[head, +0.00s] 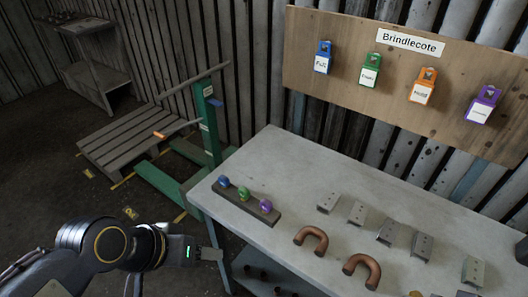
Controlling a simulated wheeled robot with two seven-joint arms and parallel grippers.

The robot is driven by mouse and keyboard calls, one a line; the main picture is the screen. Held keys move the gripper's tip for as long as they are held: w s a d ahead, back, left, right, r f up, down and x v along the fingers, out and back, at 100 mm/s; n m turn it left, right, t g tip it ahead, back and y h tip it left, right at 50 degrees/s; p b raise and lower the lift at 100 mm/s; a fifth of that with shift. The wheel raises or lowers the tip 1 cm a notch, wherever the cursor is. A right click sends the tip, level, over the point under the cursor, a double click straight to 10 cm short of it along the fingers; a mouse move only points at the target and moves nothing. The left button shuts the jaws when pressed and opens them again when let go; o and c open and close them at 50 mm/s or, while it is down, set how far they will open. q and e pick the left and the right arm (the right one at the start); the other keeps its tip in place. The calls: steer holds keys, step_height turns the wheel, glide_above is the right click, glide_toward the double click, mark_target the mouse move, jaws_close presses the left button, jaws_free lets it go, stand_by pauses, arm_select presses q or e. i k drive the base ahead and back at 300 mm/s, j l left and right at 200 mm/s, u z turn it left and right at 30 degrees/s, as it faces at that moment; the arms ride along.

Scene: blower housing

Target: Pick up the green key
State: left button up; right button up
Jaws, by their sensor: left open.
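A small green piece (243,193), which looks like the green key, stands in a dark holder strip (254,207) at the left end of the grey table. A blue piece (223,182) stands to its left and a purple piece (266,206) to its right. A green tag-like item (369,73) with a white label also hangs on the wooden board. My left gripper (216,254) is open, at the table's left front edge, below and in front of the holder and apart from the green piece. My right gripper is not in view.
The grey table (285,165) carries two copper U-bends (311,240) and several metal brackets (357,213). The board (310,30) above also holds blue, orange and purple tags. A green stand (208,125) and wooden pallet (125,138) are at the back left. The tabletop behind the holder is clear.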

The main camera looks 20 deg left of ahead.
mark_target(243, 192)
steer(key=z, duration=0.55)
steer(key=j+z, duration=0.25)
steer(key=z, duration=0.2)
steer(key=j+z, duration=0.25)
steer(key=z, duration=0.25)
steer(key=k+j+z, duration=0.1)
steer(key=z, duration=0.35)
steer(key=k+j+z, duration=0.15)
steer(key=z, duration=0.35)
steer(key=k+j+z, duration=0.25)
steer(key=k+j, duration=0.35)
steer(key=k+j+z, duration=0.2)
steer(key=k+j, duration=0.3)
steer(key=k, duration=0.2)
